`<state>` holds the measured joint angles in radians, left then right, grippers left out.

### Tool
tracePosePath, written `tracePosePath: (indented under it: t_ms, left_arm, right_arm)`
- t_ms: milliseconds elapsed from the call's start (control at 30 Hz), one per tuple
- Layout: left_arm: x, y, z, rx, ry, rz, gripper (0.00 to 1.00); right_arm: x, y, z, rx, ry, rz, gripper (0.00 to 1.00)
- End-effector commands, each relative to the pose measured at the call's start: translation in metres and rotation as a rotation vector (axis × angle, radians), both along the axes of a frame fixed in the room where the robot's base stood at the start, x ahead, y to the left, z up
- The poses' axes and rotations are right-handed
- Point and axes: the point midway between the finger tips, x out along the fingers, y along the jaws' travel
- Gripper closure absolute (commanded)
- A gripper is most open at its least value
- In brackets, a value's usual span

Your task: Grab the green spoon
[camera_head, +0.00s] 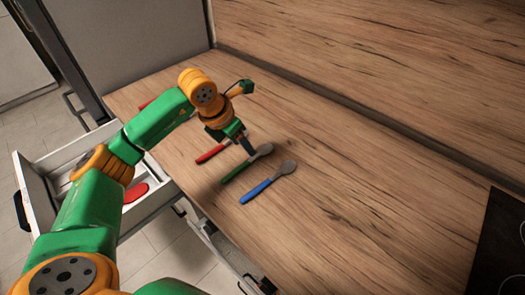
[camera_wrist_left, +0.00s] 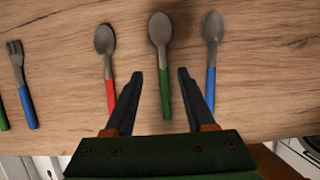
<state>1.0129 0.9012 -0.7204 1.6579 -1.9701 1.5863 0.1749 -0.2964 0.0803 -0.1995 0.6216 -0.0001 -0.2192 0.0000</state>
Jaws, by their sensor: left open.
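The green spoon (camera_head: 245,164) lies on the wooden counter, its green handle toward the front edge and its grey bowl toward the back. In the left wrist view the green spoon (camera_wrist_left: 162,62) is in the middle, its handle end between the two fingers. My left gripper (camera_head: 246,146) is over the counter just above the spoon, fingers pointing down. It is open and empty; in the left wrist view the open fingers (camera_wrist_left: 160,75) stand either side of the handle. I cannot tell the exact height gap. My right gripper is not in view.
A red spoon (camera_wrist_left: 108,65) and a blue spoon (camera_wrist_left: 211,60) lie close on either side. A blue-handled fork (camera_wrist_left: 22,85) lies farther left. An open drawer (camera_head: 40,190) holding a red item (camera_head: 136,192) is at the left. A dark hob (camera_head: 500,245) is at the right; the counter between is clear.

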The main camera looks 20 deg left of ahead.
Motion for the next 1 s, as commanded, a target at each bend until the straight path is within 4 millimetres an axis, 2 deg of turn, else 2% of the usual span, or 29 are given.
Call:
tracePosePath:
  t_ms: [200,367,967,1000]
  left_arm:
    - [-0.004,-0.004,-0.037,0.0,0.008,-0.001,0.45]
    - [0.004,-0.006,-0.06,-0.001,0.001,0.001,0.45]
    - [0.005,-0.006,-0.065,0.0,0.0,-0.001,0.45]
    - [0.005,-0.006,-0.065,0.001,-0.001,0.0,0.5]
  right_arm:
    - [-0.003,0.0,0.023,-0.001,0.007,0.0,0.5]
    - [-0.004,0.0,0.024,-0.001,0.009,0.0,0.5]
    - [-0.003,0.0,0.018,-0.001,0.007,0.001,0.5]
    - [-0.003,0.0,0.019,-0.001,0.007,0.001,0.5]
